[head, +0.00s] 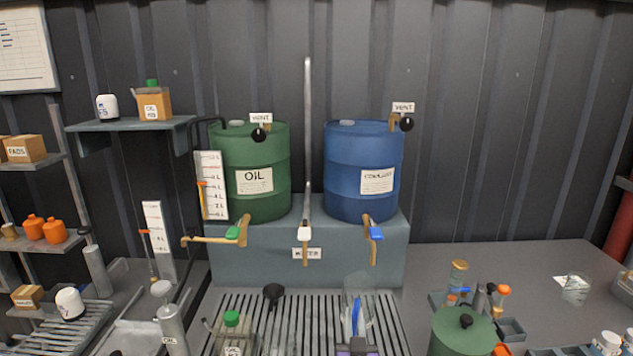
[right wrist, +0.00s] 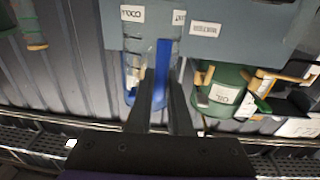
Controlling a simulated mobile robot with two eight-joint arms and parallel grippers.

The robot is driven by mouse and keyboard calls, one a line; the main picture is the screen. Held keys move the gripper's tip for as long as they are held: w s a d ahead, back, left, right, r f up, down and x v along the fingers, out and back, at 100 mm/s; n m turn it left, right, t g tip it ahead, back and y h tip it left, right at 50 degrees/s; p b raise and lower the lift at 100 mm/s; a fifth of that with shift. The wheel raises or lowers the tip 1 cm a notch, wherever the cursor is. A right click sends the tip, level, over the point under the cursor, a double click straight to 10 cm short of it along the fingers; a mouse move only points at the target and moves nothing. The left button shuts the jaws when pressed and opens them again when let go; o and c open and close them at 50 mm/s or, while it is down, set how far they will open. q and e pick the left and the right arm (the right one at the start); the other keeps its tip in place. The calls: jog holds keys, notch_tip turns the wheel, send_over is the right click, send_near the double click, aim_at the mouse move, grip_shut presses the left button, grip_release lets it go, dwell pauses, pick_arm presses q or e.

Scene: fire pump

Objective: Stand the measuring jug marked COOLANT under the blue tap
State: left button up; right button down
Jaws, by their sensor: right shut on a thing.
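The clear measuring jug (head: 358,286) with a blue handle (head: 356,316) is upright over the drip grate, below and slightly left of the blue tap (head: 375,234) in the head view. Whether its base touches the grate is not clear. My right gripper (head: 357,342) is shut on the jug's blue handle. In the right wrist view my right gripper (right wrist: 162,93) has its fingers at the handle (right wrist: 163,62). A partly readable label (right wrist: 132,13) shows beside the handle. The blue tap hangs from the blue coolant drum (head: 345,165). My left gripper is not in view.
A green oil drum (head: 265,205) with a green tap (head: 234,233) stands left of the blue one. A middle tap (head: 305,234) is between them. A funnel (head: 273,293) and green-capped bottle (head: 232,330) are left of the jug. A green lidded can (head: 462,338) stands right.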

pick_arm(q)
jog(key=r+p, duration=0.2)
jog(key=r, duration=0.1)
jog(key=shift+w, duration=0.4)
pick_arm(e)
jog(key=s+d+f+m+g+h, duration=0.1)
jog(key=s+d+f+m+h, duration=0.1)
jog(key=d+f, duration=0.5)
jog(key=shift+s+d+m+h, duration=0.3)
jog(key=shift+s+d+h, duration=0.25)
jog(key=shift+d+h, duration=0.55)
jog(key=shift+a+r, duration=0.1)
jog(key=shift+a, duration=0.05)
